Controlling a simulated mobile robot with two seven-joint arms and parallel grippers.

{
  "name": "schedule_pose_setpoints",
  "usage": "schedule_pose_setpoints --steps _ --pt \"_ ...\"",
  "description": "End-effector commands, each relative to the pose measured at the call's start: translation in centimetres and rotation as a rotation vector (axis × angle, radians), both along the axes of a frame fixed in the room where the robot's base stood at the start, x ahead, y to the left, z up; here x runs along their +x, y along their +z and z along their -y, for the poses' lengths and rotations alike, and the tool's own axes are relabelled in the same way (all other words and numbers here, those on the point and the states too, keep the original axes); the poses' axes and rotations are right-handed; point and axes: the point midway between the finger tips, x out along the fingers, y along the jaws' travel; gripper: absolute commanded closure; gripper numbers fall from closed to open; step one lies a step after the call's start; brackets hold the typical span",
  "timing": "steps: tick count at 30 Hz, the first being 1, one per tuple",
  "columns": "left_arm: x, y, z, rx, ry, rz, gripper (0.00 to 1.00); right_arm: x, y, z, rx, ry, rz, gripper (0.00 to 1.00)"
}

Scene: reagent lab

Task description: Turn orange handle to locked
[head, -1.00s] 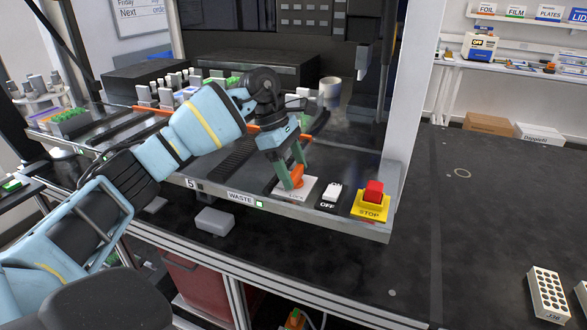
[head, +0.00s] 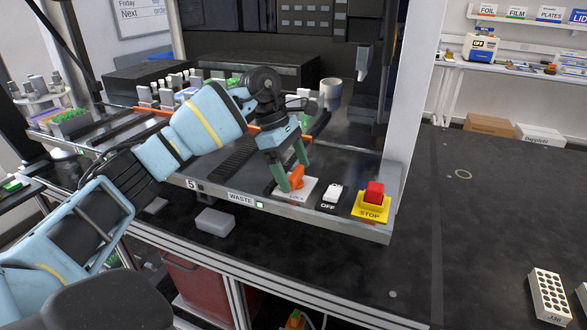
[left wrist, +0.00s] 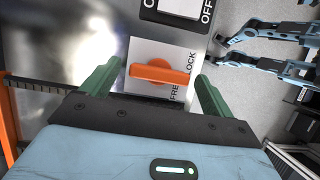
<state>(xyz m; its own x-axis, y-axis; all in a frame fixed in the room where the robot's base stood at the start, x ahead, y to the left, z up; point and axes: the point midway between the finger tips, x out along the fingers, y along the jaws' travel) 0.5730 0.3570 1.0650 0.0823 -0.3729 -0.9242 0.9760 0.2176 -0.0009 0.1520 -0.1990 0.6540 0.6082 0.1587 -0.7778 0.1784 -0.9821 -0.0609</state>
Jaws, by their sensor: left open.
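The orange handle (head: 297,177) sits on a white plate (head: 309,192) on the front ledge of the machine. In the left wrist view the handle (left wrist: 158,73) lies crosswise on the plate, which reads FREE and LOCK near the handle's right end. I cannot tell for certain which word it points to. My left gripper (head: 294,172) is open, with its green fingers on either side of the handle. My right gripper is not in view.
Right of the plate are a white OFF switch (head: 333,192) and a red STOP button (head: 373,191) on a yellow base. A WASTE label (head: 240,197) is to the left. Racks of tubes (head: 165,92) stand behind my left arm. The dark bench at right has free room.

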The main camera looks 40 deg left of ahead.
Motion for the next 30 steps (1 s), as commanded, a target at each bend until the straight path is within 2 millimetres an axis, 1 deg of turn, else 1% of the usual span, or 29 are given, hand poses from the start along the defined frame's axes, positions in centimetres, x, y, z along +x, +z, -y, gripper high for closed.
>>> schedule_pose_setpoints --steps 5,9,15,20,30 --pt "-0.1 2.1 -0.9 -0.001 0.002 0.003 0.13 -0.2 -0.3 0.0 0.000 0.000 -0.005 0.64" --pt "-0.3 4.3 -1.7 -0.001 0.002 0.004 0.13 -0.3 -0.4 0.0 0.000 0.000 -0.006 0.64" --pt "-0.5 6.4 -2.6 0.000 0.000 0.002 0.13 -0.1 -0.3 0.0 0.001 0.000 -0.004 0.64" --pt "-0.6 6.9 -2.8 -0.001 -0.001 0.001 0.13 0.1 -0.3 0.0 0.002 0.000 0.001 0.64" --pt "-0.6 6.9 -2.8 0.000 -0.001 0.000 0.13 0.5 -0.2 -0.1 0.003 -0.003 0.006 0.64"
